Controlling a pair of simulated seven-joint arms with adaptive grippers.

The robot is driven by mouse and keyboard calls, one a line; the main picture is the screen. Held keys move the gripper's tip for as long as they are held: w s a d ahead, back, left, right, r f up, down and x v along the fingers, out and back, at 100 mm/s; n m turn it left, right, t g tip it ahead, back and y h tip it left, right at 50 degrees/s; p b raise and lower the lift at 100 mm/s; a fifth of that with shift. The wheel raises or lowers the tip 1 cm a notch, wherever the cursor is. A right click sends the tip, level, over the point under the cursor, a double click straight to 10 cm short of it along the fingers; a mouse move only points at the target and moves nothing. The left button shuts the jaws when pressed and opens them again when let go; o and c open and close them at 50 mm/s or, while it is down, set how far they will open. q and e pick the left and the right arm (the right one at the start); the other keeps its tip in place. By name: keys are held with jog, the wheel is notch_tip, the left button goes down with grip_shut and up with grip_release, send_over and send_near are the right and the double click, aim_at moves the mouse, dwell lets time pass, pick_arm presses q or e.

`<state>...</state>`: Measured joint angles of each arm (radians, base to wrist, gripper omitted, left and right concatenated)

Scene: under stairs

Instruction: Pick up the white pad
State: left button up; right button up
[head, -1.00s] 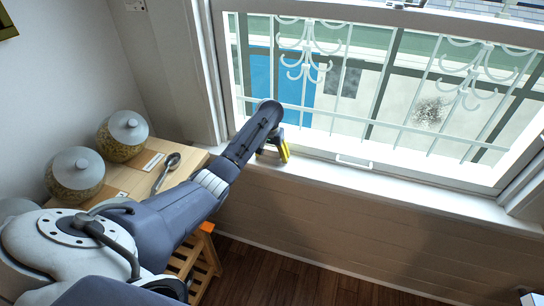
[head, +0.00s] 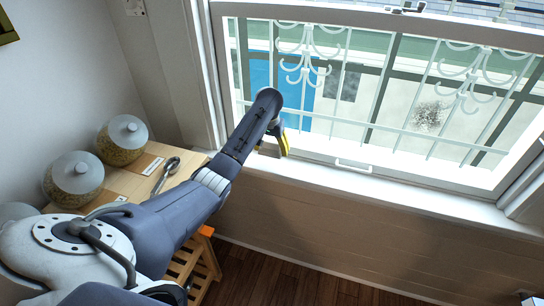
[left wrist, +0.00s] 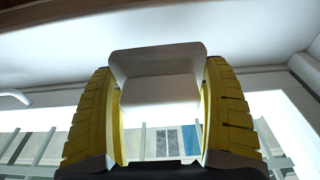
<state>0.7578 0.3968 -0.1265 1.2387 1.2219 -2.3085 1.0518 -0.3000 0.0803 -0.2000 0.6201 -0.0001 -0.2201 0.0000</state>
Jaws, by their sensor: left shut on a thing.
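My left gripper (head: 281,142) is over the window sill, with its yellow fingers pointing down. In the left wrist view the two yellow fingers (left wrist: 160,85) are closed on either side of a white pad (left wrist: 157,64). The pad's upper part flares out past the fingertips and its sides touch the fingers. In the head view the pad is mostly hidden by the hand, and I cannot tell how far it is from the sill. My right gripper is not in view.
The white window sill (head: 400,195) runs along a barred window (head: 400,90). The sill right of my gripper is clear.

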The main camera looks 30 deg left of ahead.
aim_at(272, 140)
pick_arm(q)
notch_tip(272, 140, up, 14)
dwell(0.5)
jog(key=shift+r, duration=0.1)
